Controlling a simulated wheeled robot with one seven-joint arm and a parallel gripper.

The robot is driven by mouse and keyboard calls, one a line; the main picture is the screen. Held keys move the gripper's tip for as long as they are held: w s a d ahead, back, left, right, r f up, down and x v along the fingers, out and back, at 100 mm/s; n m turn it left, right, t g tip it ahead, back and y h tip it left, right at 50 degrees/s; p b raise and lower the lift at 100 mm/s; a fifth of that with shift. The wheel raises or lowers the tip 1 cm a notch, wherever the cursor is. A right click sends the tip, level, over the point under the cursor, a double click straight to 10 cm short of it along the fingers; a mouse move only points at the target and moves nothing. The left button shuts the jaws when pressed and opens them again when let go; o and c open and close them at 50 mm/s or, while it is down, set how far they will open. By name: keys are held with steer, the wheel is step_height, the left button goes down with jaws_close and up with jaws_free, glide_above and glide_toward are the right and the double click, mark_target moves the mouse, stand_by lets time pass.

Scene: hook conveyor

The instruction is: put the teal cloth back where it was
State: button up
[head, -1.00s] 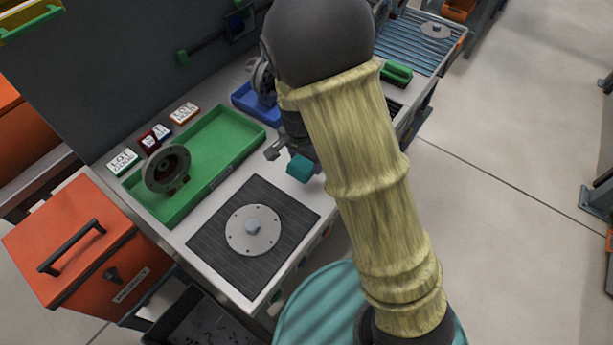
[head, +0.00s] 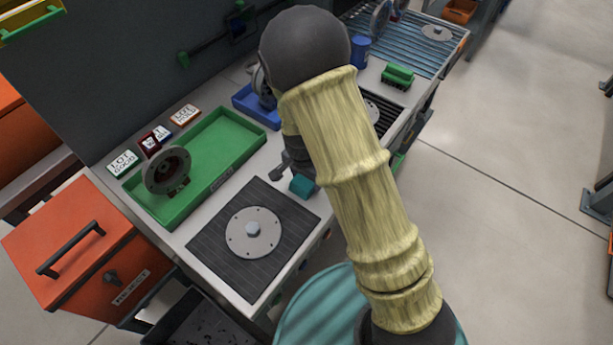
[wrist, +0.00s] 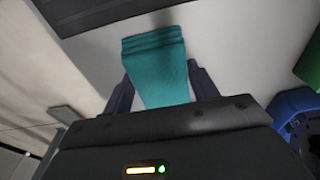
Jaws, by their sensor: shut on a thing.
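The teal cloth (wrist: 157,70) is a small folded bundle between the two fingers of my gripper (wrist: 158,85) in the wrist view. My gripper is shut on it. In the head view the cloth (head: 302,186) shows at the lower end of my gripper (head: 292,176), by the upper right corner of the dark ribbed mat (head: 213,258). My arm hides part of the gripper and the bench behind it. I cannot tell whether the cloth touches the bench top.
A green tray (head: 215,172) holding a flanged part (head: 167,171) lies left of my gripper. A flanged disc (head: 253,236) sits on the mat.

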mark_target(304, 182)
steer(key=o, duration=0.9)
steer(key=shift+f, duration=0.1)
steer(key=r, duration=0.8)
steer(key=s+a+r, duration=0.1)
steer(key=r, duration=0.3)
steer(key=shift+r+p, duration=0.1)
steer(key=shift+p, duration=0.2)
steer(key=shift+d, duration=0.1)
